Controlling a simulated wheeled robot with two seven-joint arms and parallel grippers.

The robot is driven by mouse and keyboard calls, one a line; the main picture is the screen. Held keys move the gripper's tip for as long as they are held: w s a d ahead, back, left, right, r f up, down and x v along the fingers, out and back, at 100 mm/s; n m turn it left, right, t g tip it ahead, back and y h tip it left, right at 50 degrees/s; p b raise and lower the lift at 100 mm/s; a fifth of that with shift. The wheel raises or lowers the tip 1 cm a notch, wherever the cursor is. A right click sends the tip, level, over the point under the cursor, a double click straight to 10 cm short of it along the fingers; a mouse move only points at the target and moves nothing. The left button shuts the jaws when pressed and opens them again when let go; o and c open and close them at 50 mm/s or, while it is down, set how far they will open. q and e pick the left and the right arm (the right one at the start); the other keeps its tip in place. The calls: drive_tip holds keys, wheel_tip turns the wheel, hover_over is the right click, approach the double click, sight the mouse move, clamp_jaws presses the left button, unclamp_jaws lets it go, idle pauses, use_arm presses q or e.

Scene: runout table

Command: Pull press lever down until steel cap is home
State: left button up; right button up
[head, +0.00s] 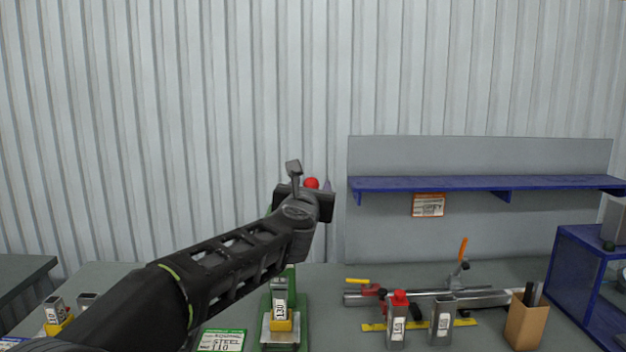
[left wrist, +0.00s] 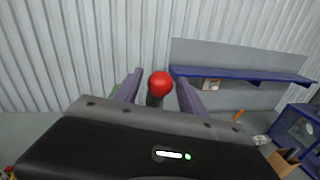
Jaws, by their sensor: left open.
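The press lever ends in a red ball knob (head: 312,183), seen just past my left gripper (head: 318,188) in the head view. In the left wrist view the red knob (left wrist: 160,83) and its dark shaft stand between the two spread purple-grey fingers of my left gripper (left wrist: 160,90). The gripper is open, and I see a gap on each side. The green press (head: 303,325) stands on the table, its upper part mostly hidden by my arm. On it is a steel piece with a white label (head: 280,292) in a yellow holder (head: 281,325). I cannot make out the cap's seating. My right gripper is not in view.
Right of the press are a steel tube with a red top (head: 397,325), another steel tube (head: 441,325), a clamp with an orange handle (head: 463,250), and a cardboard pen box (head: 526,322). A blue shelf (head: 450,184) runs along the back. A green-edged label card (head: 221,341) lies left of the press.

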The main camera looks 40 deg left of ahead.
use_arm(q)
drive_tip(key=shift+p+x, duration=0.4)
drive_tip(key=shift+x, duration=1.3)
drive_tip(key=shift+c, duration=0.3)
clamp_jaws()
